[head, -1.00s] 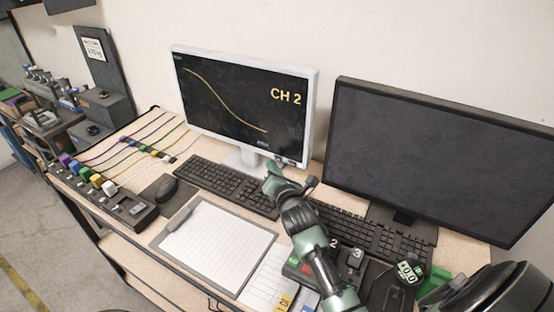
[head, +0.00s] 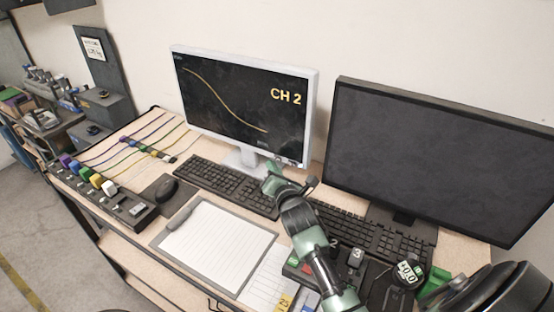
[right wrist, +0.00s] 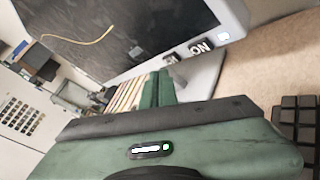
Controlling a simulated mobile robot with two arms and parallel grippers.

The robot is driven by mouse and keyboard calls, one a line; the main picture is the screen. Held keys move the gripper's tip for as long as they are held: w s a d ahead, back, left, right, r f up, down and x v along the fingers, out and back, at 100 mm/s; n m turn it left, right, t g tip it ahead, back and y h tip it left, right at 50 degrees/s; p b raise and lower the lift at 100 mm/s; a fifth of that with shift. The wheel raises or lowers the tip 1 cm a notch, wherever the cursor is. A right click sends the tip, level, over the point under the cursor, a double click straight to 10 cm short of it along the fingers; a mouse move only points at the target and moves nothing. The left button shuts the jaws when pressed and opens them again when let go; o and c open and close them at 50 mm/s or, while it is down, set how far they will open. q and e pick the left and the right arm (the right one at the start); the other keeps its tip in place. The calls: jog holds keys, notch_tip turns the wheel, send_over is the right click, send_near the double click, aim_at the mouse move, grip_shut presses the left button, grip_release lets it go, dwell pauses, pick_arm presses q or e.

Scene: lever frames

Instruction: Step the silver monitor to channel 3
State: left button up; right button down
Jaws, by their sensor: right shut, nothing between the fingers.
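The silver monitor (head: 313,95) stands at the back of the desk, with a yellow curve and "CH 2" on its dark screen. In the right wrist view its lower bezel (right wrist: 150,68) carries small dark buttons, one marked "ON" (right wrist: 203,47); the label on its neighbour is partly hidden. My right gripper (head: 271,172) is in front of the monitor's lower right edge, near its buttons. In the right wrist view its green fingers (right wrist: 155,88) are together and empty, pointing toward the bezel. I cannot tell whether they touch a button. My left gripper is not in view.
A black monitor (head: 430,150) with a blank screen stands to the right. Keyboards (head: 215,182) lie below both monitors. A clipboard (head: 215,246), a mouse (head: 167,187) and a strip of coloured plugs (head: 100,185) lie at front left. Numbered blocks (head: 356,254) stand beside my right arm.

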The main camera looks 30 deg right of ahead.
jog(key=shift+w+d, duration=0.2)
jog(key=shift+d, duration=0.15)
jog(key=shift+w+d, duration=0.2)
jog(key=shift+d, duration=0.15)
dwell(0.8)
jog(key=shift+a+r, duration=0.1)
jog(key=shift+s+a+p, duration=0.4)
jog(key=shift+a+p, duration=0.05)
jog(key=shift+a, duration=0.15)
jog(key=shift+a, duration=0.1)
jog(key=shift+s+a+p, duration=0.1)
jog(key=shift+s+a, duration=0.3)
jog(key=shift+a, duration=0.3)
jog(key=shift+s+a+p, duration=0.15)
jog(key=shift+s+a, duration=0.3)
jog(key=shift+a, duration=0.25)
jog(key=shift+s+a+p, duration=0.1)
jog(key=shift+s+a, duration=0.3)
jog(key=shift+a, duration=0.3)
